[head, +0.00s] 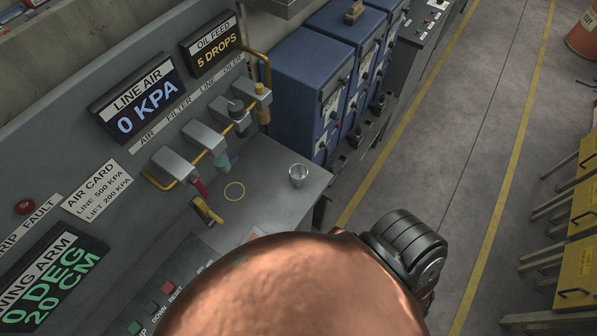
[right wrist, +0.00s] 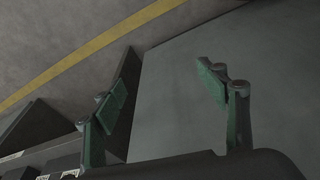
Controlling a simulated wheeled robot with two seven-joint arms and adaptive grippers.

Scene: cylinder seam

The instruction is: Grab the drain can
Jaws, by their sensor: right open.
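The drain can looks to be the small silvery open cup (head: 298,176) standing upright on the grey bench top near its right corner in the head view. A plain grey surface lies beyond the fingers, and the can is not seen there. In the head view neither gripper shows; a dark link of mine is near the lower middle.
A large copper-coloured rounded body (head: 290,290) hides the lower middle of the head view. Grey filter units with a yellow-handled valve (head: 208,211) line the panel left of the can. Blue cabinets (head: 312,85) stand behind.

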